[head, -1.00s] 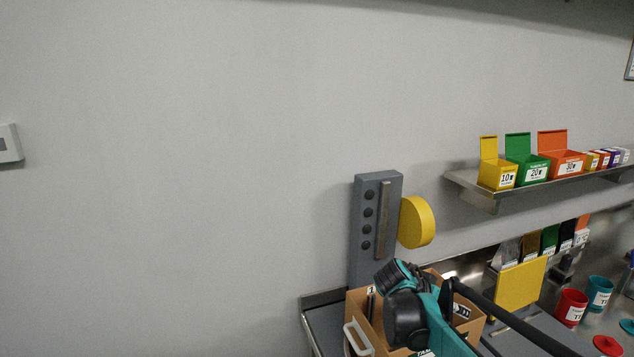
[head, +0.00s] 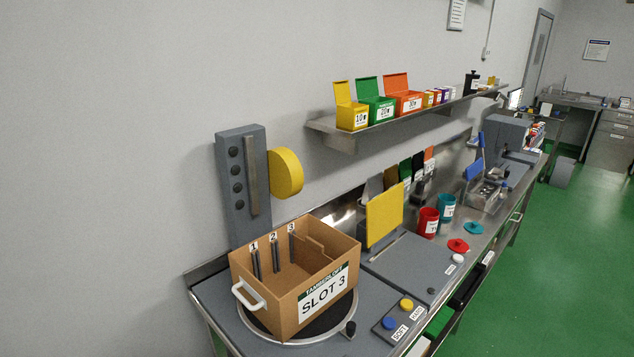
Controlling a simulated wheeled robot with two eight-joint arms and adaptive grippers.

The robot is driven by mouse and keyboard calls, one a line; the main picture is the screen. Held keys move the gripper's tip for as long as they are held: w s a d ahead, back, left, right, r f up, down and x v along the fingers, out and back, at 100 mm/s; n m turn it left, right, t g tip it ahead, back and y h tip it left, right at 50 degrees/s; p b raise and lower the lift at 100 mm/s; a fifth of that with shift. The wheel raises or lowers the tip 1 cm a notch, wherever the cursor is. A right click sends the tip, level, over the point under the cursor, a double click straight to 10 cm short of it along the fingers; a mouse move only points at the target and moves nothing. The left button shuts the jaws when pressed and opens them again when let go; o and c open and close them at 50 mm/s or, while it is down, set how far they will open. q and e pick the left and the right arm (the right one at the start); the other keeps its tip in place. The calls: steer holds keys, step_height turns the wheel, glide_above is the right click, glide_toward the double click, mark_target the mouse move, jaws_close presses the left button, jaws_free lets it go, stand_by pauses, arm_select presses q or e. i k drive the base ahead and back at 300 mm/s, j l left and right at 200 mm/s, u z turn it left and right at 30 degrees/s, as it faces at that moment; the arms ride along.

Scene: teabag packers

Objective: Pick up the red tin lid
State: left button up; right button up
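The red tin lid (head: 458,245) lies flat on the steel bench, in front of the red tin (head: 428,222). The red tin stands upright, with its open top showing. A teal tin (head: 446,207) stands just behind it, and a teal lid (head: 473,228) lies to the right of the red lid. Neither of my grippers shows in the head view now.
A cardboard box (head: 328,303) marked SLOT 3 stands on a round turntable at the near left. A yellow panel (head: 384,216) stands upright left of the tins. A button panel (head: 398,316) sits at the front edge. A shelf (head: 350,143) with coloured boxes hangs above.

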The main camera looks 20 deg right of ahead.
mark_target(458, 244)
steer(key=k+l+z, duration=0.15)
steer(key=z, duration=0.3)
steer(key=k+l+z, duration=0.15)
steer(key=z, duration=0.25)
steer(key=k+l+z, duration=0.1)
steer(key=l+z, duration=0.35)
steer(key=j, duration=0.1)
